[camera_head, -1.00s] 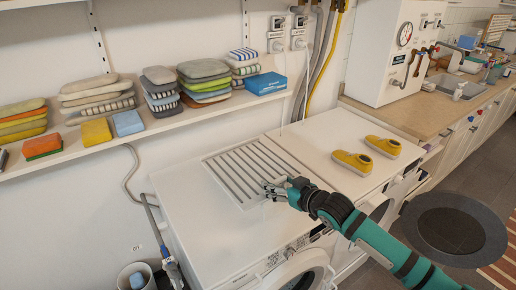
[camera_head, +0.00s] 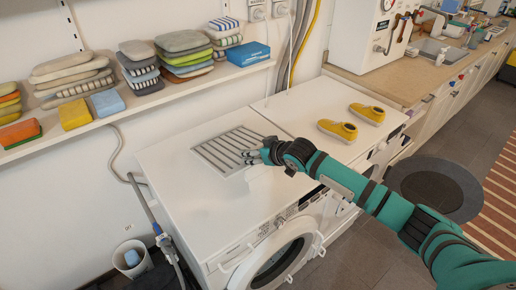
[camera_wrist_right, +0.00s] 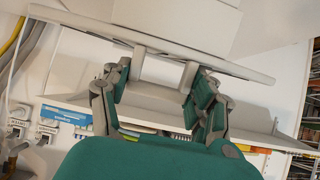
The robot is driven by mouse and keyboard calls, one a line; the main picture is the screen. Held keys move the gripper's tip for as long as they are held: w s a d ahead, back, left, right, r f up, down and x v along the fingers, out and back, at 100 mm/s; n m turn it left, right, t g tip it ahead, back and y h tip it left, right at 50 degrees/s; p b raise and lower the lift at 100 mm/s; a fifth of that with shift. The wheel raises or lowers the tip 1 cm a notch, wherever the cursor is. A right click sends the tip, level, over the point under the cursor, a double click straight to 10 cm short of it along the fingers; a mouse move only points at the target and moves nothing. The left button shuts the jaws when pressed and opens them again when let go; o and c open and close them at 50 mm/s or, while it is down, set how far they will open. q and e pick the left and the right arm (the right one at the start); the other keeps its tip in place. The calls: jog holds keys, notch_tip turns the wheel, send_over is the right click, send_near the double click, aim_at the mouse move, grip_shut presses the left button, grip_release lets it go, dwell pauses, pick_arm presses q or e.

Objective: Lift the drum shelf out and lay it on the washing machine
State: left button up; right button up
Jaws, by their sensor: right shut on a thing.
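The drum shelf (camera_head: 215,152), a pale grey slatted rack, is level over the top of the left washing machine (camera_head: 190,200), towards its back right. I cannot tell whether it touches the top. My right gripper (camera_head: 252,156) is shut on the shelf's near right edge and hides part of it. In the right wrist view the fingers (camera_wrist_right: 165,72) close on a pale part below a long white edge. The washing machine's round door (camera_head: 283,255) is at its front. My left gripper is not in view.
Yellow shoes (camera_head: 352,122) stand on the adjoining machine to the right. A wall shelf (camera_head: 100,122) with folded stacks runs behind. A hose and a bin (camera_head: 130,260) are at the left. The machine's top is clear in front and left of the drum shelf.

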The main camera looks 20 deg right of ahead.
jog(key=shift+w+f, duration=0.2)
jog(key=shift+f, duration=0.05)
jog(key=shift+f+b, duration=0.85)
jog(key=shift+f, duration=0.95)
